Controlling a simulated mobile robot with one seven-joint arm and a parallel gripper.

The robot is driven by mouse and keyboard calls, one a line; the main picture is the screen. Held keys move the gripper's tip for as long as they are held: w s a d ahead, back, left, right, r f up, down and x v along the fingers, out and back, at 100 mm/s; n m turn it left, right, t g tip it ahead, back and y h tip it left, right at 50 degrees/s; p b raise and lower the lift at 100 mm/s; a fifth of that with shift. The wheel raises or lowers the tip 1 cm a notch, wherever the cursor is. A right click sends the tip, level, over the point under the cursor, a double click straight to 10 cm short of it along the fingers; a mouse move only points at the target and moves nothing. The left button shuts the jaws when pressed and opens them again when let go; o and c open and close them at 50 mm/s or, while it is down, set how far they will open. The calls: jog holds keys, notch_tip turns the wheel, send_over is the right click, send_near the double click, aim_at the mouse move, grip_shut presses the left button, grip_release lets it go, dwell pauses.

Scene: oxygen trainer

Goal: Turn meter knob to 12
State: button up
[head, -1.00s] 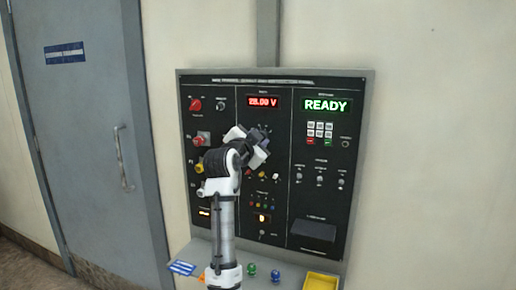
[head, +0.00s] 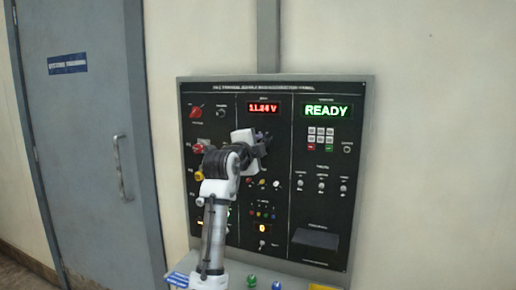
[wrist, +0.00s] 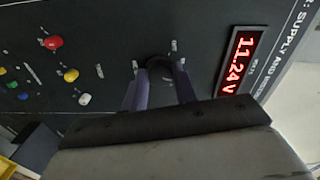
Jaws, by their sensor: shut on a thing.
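The meter knob (wrist: 160,63) is a dark round knob on the black panel, seen between my fingers in the wrist view. White tick marks stand around it. My gripper (wrist: 162,85) is shut on the knob, one finger on each side. In the head view my gripper (head: 262,142) is at the panel's middle column and hides the knob. The red meter display (head: 264,107) above it reads about 11.24 V; it also shows in the wrist view (wrist: 242,62), turned sideways.
The panel (head: 325,210) also bears a green READY display (head: 327,111), a keypad (head: 320,135), a red knob (head: 196,112) and small coloured buttons (wrist: 71,75). A shelf with a green knob-like piece (head: 251,280) lies below. A grey door (head: 85,130) stands left.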

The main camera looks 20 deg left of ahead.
jog(key=shift+f, duration=0.1)
dwell(0.4)
jog(key=o, duration=1)
jog(key=s+b, duration=0.1)
jog(key=s, duration=0.3)
jog(key=s+b, duration=0.2)
jog(key=s, duration=0.3)
jog(key=s+b, duration=0.1)
jog(key=s, duration=0.4)
jog(key=shift+a, duration=0.25)
jog(key=shift+w, duration=0.1)
